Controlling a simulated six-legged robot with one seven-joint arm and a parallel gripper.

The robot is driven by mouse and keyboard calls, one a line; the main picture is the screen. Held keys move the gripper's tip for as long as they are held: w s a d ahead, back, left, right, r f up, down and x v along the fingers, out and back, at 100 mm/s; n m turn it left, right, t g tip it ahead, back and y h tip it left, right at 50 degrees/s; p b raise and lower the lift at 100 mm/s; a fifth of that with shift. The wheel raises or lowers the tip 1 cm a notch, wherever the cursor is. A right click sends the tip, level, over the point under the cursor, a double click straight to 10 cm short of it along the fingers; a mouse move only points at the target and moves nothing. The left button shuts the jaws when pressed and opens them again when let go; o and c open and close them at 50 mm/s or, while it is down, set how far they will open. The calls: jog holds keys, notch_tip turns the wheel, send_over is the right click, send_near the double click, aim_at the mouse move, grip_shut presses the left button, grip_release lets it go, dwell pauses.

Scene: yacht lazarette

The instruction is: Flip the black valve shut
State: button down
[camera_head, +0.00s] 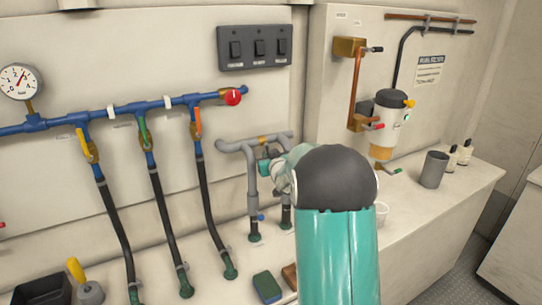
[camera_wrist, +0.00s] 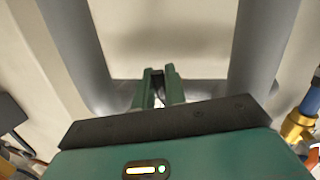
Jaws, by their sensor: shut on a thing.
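A grey pipe loop (camera_head: 250,165) stands against the wall in the head view, with a small brass part (camera_head: 264,141) on its upper run. My gripper (camera_head: 266,163) is at this loop, partly covered by my arm. In the wrist view, the two green fingers of my gripper (camera_wrist: 159,88) are close together on a small dark piece, which looks like the black valve's handle (camera_wrist: 157,76). The grey pipe (camera_wrist: 258,50) runs around the fingers on both sides. The valve's body is hidden, and its handle angle cannot be told.
A blue pipe (camera_head: 125,108) to the left carries yellow, green and orange levers and a red knob (camera_head: 232,97). Black hoses hang below. A grey cup (camera_head: 433,169), a white cup (camera_head: 381,213) and a sponge (camera_head: 267,287) stand on the counter.

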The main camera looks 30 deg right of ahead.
jog(key=shift+a+m, duration=0.2)
jog(key=shift+m, duration=0.3)
jog(key=shift+y, duration=0.3)
jog(key=c, duration=1.5)
grip_release()
jog(key=shift+a, duration=0.1)
jog(key=shift+o, duration=0.2)
jog(key=v, duration=1.3)
jog(key=shift+s+r, duration=0.15)
jog(key=shift+s, duration=0.2)
jog(key=shift+a, duration=0.15)
